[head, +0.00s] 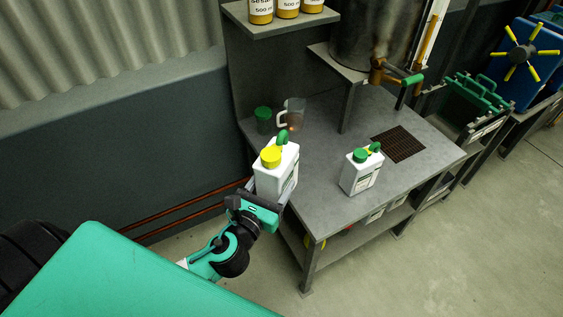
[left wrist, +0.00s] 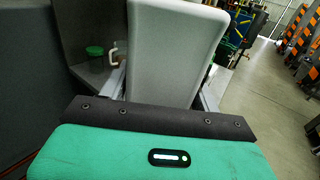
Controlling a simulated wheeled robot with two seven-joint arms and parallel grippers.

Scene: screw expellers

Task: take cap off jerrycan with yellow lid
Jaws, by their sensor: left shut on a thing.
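The white jerrycan with a yellow lid (head: 275,178) and a green handle is at the near left corner of the grey table. Its yellow cap (head: 271,157) is on its top. My left gripper (head: 272,197) is shut on this jerrycan, with a finger along each side of its body. In the left wrist view the jerrycan's plain white face (left wrist: 172,52) fills the middle between the fingers. Whether its base touches the table is hidden. My right gripper is not in view.
A second white jerrycan (head: 359,173) with a green lid stands on the table (head: 330,205) to the right. A green-lidded jar (head: 263,119) and a clear jug (head: 295,112) stand behind. A dark grate (head: 398,143) lies at the right. A shelf (head: 276,22) with bottles is above.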

